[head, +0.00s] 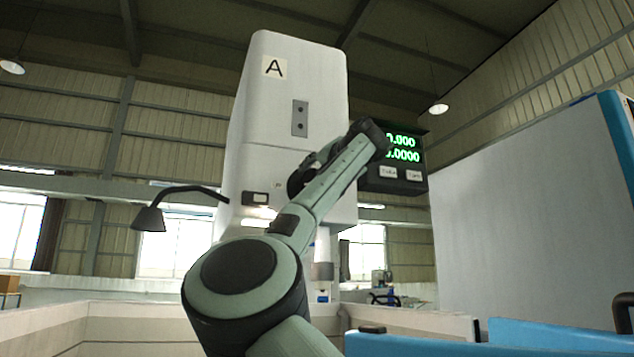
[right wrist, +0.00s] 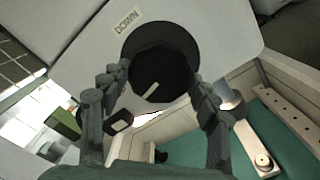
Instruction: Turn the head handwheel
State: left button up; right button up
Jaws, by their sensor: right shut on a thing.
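The head handwheel is a black round knob (right wrist: 160,62) with a pale line on its face, in the right wrist view. It sits on the underside or front of the white machine head (head: 290,90), near a DOWN label (right wrist: 140,25). My right gripper (right wrist: 158,84) has a finger on each side of the handwheel and is shut on it. In the head view my right arm crosses in front of the machine head and hides most of the wheel area. My left gripper is in neither view.
A readout with green digits (head: 402,149) hangs right of the machine head, close to my arm. A lamp on a bent arm (head: 149,218) juts out at left. In the right wrist view a pale tank with a green floor (right wrist: 262,135) lies below.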

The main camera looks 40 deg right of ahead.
jog(key=shift+r+m, duration=0.1)
jog(key=shift+m, duration=1.2)
jog(key=o, duration=1.2)
jog(key=shift+c, duration=0.2)
jog(key=shift+s, duration=0.1)
jog(key=v, duration=1.1)
jog(key=shift+s+a, duration=0.2)
jog(key=shift+s, duration=0.2)
